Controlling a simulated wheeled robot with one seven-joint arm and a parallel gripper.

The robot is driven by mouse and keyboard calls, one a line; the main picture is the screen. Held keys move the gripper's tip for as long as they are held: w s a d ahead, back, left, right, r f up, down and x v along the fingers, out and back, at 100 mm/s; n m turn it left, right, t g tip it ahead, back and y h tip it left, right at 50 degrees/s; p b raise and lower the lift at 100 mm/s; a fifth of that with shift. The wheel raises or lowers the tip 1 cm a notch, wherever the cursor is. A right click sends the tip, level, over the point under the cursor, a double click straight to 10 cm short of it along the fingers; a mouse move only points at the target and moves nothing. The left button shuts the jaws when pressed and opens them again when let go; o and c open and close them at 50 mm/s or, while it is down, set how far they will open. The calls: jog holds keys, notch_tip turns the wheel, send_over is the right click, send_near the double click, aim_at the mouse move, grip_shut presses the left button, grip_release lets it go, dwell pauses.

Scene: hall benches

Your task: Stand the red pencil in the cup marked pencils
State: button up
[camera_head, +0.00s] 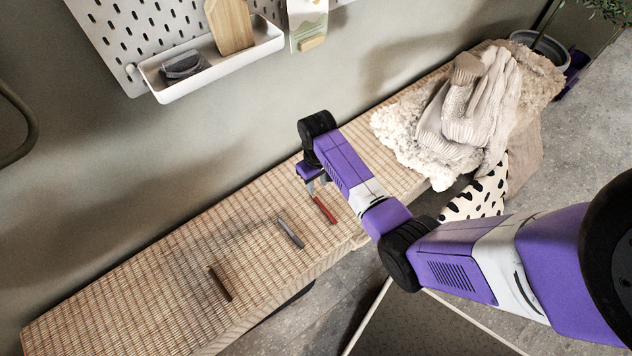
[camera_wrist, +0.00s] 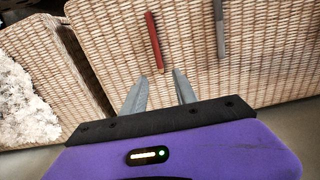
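The red pencil (camera_head: 325,210) lies flat on the woven bench top, close to my gripper (camera_head: 312,188). In the wrist view the red pencil (camera_wrist: 154,40) points lengthwise toward my gripper (camera_wrist: 158,82). The two grey fingers are apart with nothing held between them. The pencil's near end appears just ahead of the gap between the fingertips; how high the fingers are above the bench is hard to tell. No cup marked pencils shows in either view.
A grey stick (camera_head: 291,234) and a dark brown stick (camera_head: 220,284) lie to the left on the woven bench (camera_head: 130,290). Gloves (camera_head: 480,110) lie on a fluffy fleece (camera_head: 400,135) to the right. A white tray (camera_head: 215,62) hangs on the pegboard (camera_head: 115,45). The bench's left part is mostly clear.

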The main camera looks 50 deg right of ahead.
jog(key=b, duration=0.5)
send_over(317, 200)
jog(key=shift+f, duration=2.7)
jog(key=shift+f+b, duration=1.15)
jog(key=shift+f, duration=0.8)
grip_shut()
notch_tip(317, 200, up, 8)
jog(key=p, duration=0.8)
